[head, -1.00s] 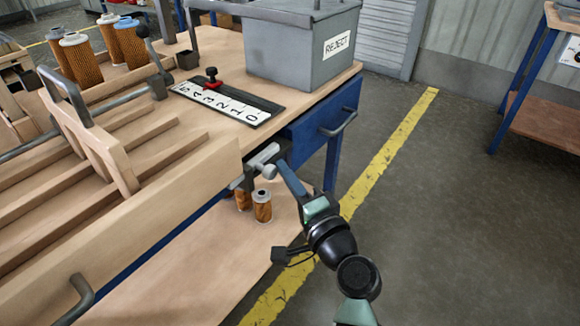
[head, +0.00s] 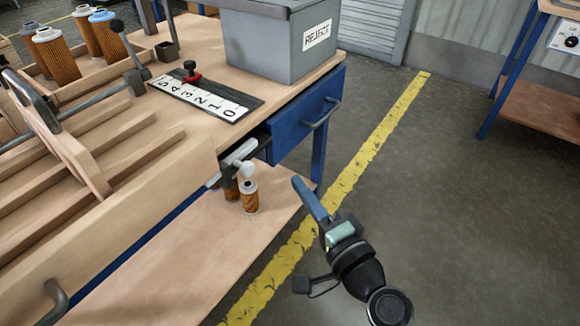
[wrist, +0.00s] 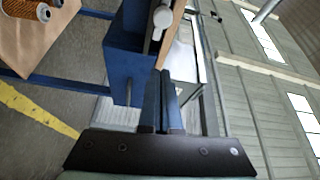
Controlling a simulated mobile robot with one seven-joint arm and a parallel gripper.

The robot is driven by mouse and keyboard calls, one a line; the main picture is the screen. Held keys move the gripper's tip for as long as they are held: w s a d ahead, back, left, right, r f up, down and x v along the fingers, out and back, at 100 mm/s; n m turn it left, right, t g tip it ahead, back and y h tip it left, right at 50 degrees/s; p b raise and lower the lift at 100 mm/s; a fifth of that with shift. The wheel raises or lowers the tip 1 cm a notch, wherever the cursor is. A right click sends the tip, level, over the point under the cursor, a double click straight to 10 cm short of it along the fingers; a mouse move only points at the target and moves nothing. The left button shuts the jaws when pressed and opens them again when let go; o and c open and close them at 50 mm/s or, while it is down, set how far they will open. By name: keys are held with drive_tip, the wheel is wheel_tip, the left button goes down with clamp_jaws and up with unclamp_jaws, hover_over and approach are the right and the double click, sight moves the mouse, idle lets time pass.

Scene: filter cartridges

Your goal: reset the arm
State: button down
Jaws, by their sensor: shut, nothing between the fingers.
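My gripper (head: 308,197) is to the right of the workbench in the head view, over the floor and the yellow line. Its blue fingers are together and hold nothing. In the wrist view the closed fingers (wrist: 161,100) point toward the blue drawer housing and the wall. Nothing touches the fingers in either view.
Two filter cartridges (head: 250,197) stand on the lower shelf (head: 165,270), one partly hidden by a clamp (head: 238,158). A blue drawer (head: 305,120), the grey REJECT bin (head: 270,45) and a number scale (head: 207,97) are on the bench's right side. The floor (head: 460,200) to the right is clear.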

drive_tip(key=shift+s+d, duration=0.25)
drive_tip(key=shift+s, duration=0.25)
drive_tip(key=w+a+r+n+t+h, duration=0.15)
drive_tip(key=r+n, duration=0.35)
drive_tip(key=r, duration=0.7)
drive_tip(key=a+r+n+t+h, duration=0.2)
drive_tip(key=r+n, duration=0.2)
drive_tip(key=r, duration=0.8)
drive_tip(key=s+r+n+t+h, duration=0.1)
drive_tip(key=s+r+t+h, duration=0.25)
drive_tip(key=s+r, duration=0.55)
drive_tip(key=s+r+n+t+h, duration=0.15)
drive_tip(key=s+r+t, duration=0.3)
drive_tip(key=r, duration=0.75)
wheel_tip(320, 180, up, 38)
drive_tip(key=p, duration=3.8)
drive_tip(key=shift+w+f+m, duration=0.2)
drive_tip(key=shift+f+m, duration=0.05)
drive_tip(key=shift+m, duration=0.1)
drive_tip(key=shift+d+g, duration=0.1)
drive_tip(key=shift+g, duration=0.15)
